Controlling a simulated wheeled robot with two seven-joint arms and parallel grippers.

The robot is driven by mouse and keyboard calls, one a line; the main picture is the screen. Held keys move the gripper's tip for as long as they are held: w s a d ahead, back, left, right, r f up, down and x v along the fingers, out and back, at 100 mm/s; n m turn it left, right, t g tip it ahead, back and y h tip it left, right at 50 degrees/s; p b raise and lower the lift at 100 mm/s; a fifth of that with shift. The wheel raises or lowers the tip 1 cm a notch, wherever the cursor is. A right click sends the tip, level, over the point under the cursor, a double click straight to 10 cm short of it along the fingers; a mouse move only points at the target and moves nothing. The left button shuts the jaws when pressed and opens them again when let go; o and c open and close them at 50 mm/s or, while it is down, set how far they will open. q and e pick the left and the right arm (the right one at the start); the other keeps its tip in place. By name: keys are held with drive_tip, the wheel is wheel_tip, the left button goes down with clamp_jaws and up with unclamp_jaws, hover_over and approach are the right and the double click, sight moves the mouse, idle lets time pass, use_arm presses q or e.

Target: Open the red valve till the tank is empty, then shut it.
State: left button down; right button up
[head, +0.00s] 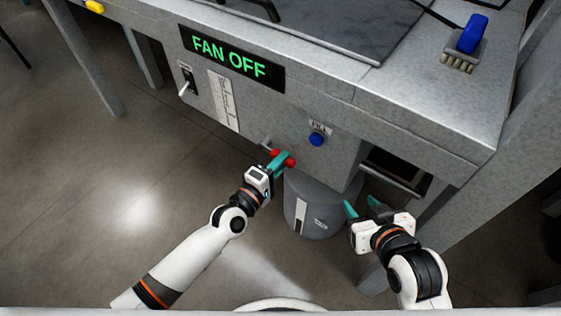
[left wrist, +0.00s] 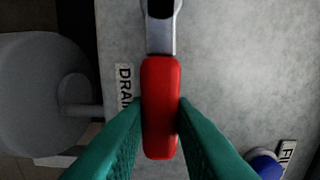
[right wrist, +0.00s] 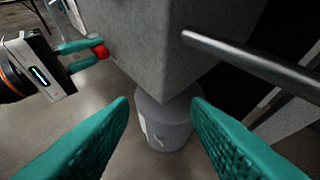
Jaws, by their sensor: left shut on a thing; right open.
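The red valve handle (left wrist: 160,110) lies between the green fingertips of my left gripper (left wrist: 158,140), which is shut on it. In the left wrist view a "DRAI..." label, partly hidden, sits beside the handle. In the head view the red handle (head: 289,162) shows at my left gripper (head: 278,163), low on the stand's front. My right gripper (head: 364,208) is open and empty, right of the grey round tank (head: 310,205) under the stand. The tank also shows in the right wrist view (right wrist: 165,125). Its inside and any liquid are not visible.
The metal stand (head: 340,100) carries a green "FAN OFF" display (head: 230,58), a toggle switch (head: 187,82), a gauge strip (head: 222,100) and a blue knob (head: 317,139). A blue-handled brush (head: 471,40) lies on top. A metal bar (right wrist: 250,60) crosses near my right gripper.

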use_arm(q)
drive_tip(key=c, duration=1.2)
unclamp_jaws()
drive_tip(key=shift+c, duration=0.2)
drive_tip(key=shift+s+a, duration=0.1)
drive_tip(key=p+v, duration=0.1)
drive_tip(key=v, duration=1)
drive_tip(key=shift+s+a, duration=0.2)
drive_tip(key=shift+s, duration=0.15)
use_arm(e)
drive_tip(key=s+d+f+g+h, duration=0.1)
drive_tip(key=s+f+g, duration=0.2)
drive_tip(key=s, duration=0.1)
drive_tip(key=shift+s+d+f+g, duration=0.2)
drive_tip(key=shift+s+d+g, duration=0.1)
drive_tip(key=shift+s+d, duration=0.1)
drive_tip(key=shift+w, duration=0.1)
